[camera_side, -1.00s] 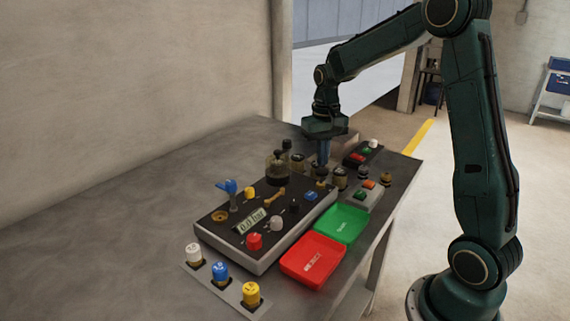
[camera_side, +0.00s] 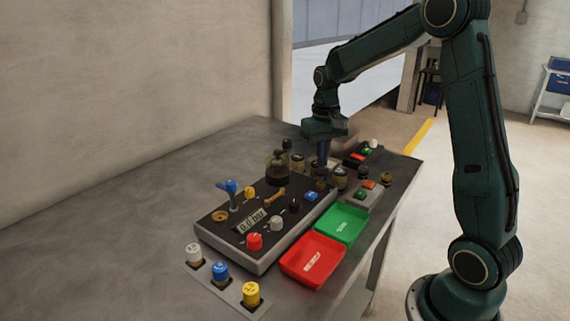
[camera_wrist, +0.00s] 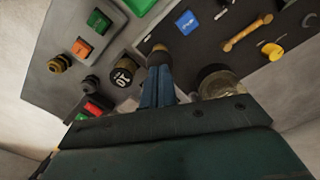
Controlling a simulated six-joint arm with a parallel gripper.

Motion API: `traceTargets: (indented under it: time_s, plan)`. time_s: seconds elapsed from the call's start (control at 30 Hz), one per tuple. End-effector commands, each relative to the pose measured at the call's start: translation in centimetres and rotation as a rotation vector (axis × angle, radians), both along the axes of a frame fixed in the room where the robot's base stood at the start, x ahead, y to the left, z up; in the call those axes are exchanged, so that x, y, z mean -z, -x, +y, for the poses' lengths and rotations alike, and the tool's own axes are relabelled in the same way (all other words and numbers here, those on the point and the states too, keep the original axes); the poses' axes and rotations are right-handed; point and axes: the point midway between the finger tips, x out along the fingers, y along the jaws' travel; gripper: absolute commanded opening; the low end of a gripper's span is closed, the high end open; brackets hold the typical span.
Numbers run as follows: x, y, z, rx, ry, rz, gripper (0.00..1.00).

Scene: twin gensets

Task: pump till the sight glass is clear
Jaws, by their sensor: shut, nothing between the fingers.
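My gripper (camera_side: 322,164) is shut and empty, pointing down at the back end of the black control panel (camera_side: 226,226). Its blue fingers (camera_wrist: 158,88) end at a small brownish round knob (camera_wrist: 160,56). They seem to touch or nearly touch its top, and I cannot tell which. That knob is probably the pump's plunger. A dark glass bowl (camera_side: 277,169) stands left of the fingers and may be the sight glass. It also shows in the wrist view (camera_wrist: 217,82), partly hidden by my gripper. Whether its contents are clear cannot be told. The panel display (camera_side: 251,221) reads 0.0 bar.
The panel carries a blue lever (camera_side: 230,188), a brass handle (camera_side: 275,196) and several coloured knobs. A green tray (camera_side: 342,223) and a red tray (camera_side: 312,259) lie in front. Button boxes and several round caps crowd the right side. The table's left is clear.

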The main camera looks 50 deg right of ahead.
Motion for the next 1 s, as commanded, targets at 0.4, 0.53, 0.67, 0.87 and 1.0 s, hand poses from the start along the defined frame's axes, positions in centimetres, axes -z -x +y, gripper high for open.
traceTargets:
  time_s: [0.4,0.53,0.67,0.87,1.0]
  plan:
    - [1.1,0.0,0.0,0.000,0.000,0.001,0.00]
    - [1.4,0.0,0.0,0.000,0.000,0.001,0.00]
    - [1.7,0.0,0.0,0.000,-0.001,0.002,0.00]
    - [2.2,0.0,0.0,0.000,-0.001,0.002,0.00]
    - [2.6,0.1,0.0,0.000,-0.001,0.003,0.00]
